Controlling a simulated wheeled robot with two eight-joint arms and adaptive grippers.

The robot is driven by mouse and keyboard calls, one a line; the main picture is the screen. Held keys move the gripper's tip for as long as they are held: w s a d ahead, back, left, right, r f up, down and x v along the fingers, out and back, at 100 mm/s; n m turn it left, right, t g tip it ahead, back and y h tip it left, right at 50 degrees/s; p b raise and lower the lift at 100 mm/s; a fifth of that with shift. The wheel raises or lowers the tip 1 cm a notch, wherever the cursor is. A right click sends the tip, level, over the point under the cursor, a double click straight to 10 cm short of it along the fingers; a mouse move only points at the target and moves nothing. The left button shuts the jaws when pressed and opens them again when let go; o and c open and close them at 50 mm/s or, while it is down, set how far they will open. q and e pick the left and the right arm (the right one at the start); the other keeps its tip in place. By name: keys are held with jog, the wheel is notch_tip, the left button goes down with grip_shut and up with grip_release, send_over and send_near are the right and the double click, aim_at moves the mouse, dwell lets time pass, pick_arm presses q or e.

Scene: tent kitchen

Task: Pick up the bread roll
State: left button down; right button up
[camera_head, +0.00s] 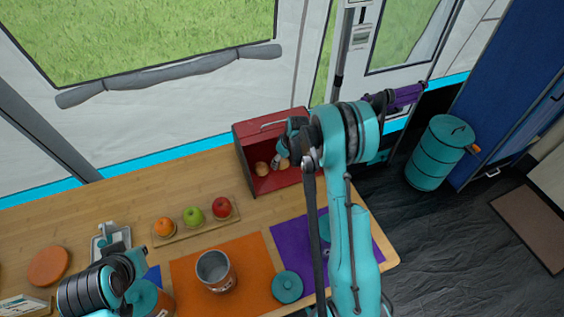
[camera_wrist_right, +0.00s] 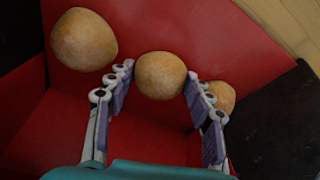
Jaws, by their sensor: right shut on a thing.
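Several round, golden-brown bread rolls lie in the open red bread box (camera_head: 243,145) at the back of the table. In the right wrist view, one bread roll (camera_wrist_right: 160,75) sits between the fingertips of my right gripper (camera_wrist_right: 160,85), which is shut on it inside the box. Another bread roll (camera_wrist_right: 83,40) is to its left, and one more (camera_wrist_right: 221,97) is partly hidden behind the right finger. In the head view, my right gripper (camera_head: 283,160) reaches into the box, partly covered by its arm. My left gripper (camera_head: 112,243) is at lower left; its fingers are too unclear to read.
A wooden tray (camera_head: 182,234) with an orange and two apples stands left of the box. A metal pot (camera_head: 215,271) stands on an orange mat (camera_head: 255,253). A teal lid (camera_head: 287,287) lies near the purple mat (camera_head: 287,240). Bare wood lies behind the fruit.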

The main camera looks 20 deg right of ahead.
notch_tip(320, 180, up, 4)
jog(key=shift+r+p, duration=0.1)
jog(key=shift+p, duration=0.9)
jog(key=s+d+r+p, duration=0.3)
jog(key=s+d+r, duration=0.3)
jog(key=s, duration=0.3)
jog(key=shift+d+r, duration=0.35)
jog(key=shift+d, duration=0.35)
